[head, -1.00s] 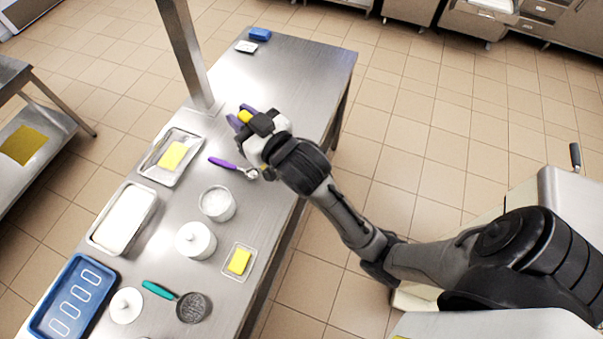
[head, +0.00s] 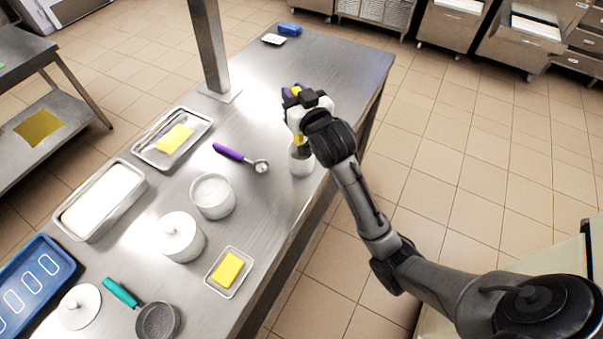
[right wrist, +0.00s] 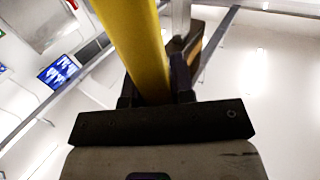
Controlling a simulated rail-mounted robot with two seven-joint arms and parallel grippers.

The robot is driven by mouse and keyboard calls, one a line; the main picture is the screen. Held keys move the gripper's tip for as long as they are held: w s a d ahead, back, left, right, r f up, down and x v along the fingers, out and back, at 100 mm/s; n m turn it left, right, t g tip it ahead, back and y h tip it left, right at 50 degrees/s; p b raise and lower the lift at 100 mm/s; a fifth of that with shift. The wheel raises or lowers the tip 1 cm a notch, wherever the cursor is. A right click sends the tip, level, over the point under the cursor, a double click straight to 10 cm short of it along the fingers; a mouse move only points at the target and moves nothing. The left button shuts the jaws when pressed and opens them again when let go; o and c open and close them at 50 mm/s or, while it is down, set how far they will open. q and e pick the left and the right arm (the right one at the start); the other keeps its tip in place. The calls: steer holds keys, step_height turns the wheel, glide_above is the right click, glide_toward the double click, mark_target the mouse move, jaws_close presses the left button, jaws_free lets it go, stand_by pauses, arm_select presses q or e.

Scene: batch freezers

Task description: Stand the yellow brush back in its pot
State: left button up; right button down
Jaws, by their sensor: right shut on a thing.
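My right gripper (head: 292,94) is shut on the yellow brush (head: 300,138), over the right edge of the steel table. In the right wrist view the thick yellow handle (right wrist: 135,45) runs up between the fingers. In the head view a bit of yellow shows at the fingers and another bit below my wrist. Directly under that lower bit stands a small pale pot (head: 301,163), near the table's right edge. My gripper and wrist hide most of the brush and the pot's top, so I cannot tell whether the brush's lower end is inside it. My left gripper is out of view.
The steel table (head: 335,65) also holds a purple-handled scoop (head: 240,157), a white tub (head: 213,196), a lidded pot (head: 180,237) and a small tray with a yellow block (head: 228,270). A steel post (head: 207,50) rises at the left. The table's far part is mostly clear.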

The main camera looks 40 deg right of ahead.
mark_target(298, 139)
step_height(298, 139, down, 13)
steer(key=w+d+b, duration=0.1)
steer(key=d+b, duration=0.1)
stand_by(0.5)
steer(key=shift+w+d, duration=0.1)
steer(key=c, duration=1)
jaws_free()
